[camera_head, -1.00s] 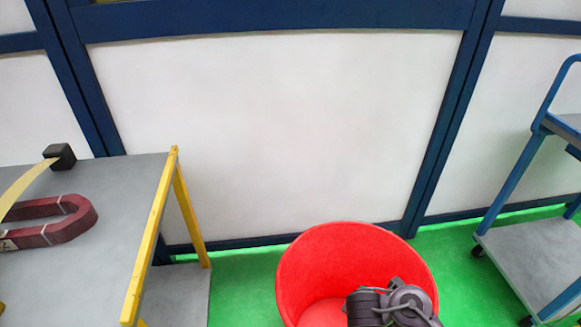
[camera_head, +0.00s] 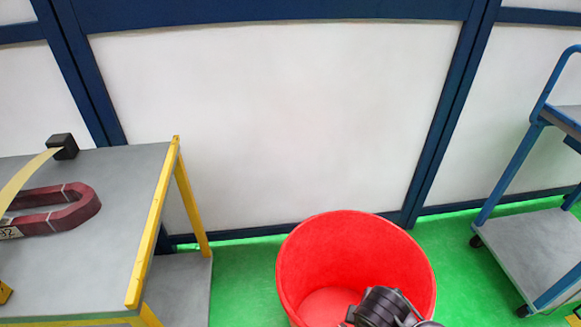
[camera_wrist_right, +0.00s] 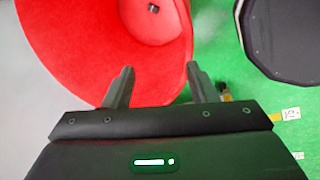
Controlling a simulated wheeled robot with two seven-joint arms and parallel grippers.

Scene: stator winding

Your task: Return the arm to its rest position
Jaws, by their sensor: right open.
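My right arm (camera_head: 378,308) shows at the bottom edge of the head view, in front of the red bin; its gripper is out of that frame or hidden there. In the right wrist view my right gripper (camera_wrist_right: 158,84) is open, its two dark fingers apart with nothing between them. The red bin (camera_head: 350,255) stands on the green floor, and it also shows in the right wrist view (camera_wrist_right: 75,45), beyond the fingers. A small dark object (camera_wrist_right: 153,8) is inside the bin. My left gripper is not in view.
A grey table (camera_head: 100,250) with a yellow frame stands at the left, holding a dark red U-shaped part (camera_head: 80,208) and a black block (camera_head: 62,146). A blue cart (camera_head: 535,255) stands at the right. A white wall (camera_head: 270,120) closes the back. Green floor lies around the bin.

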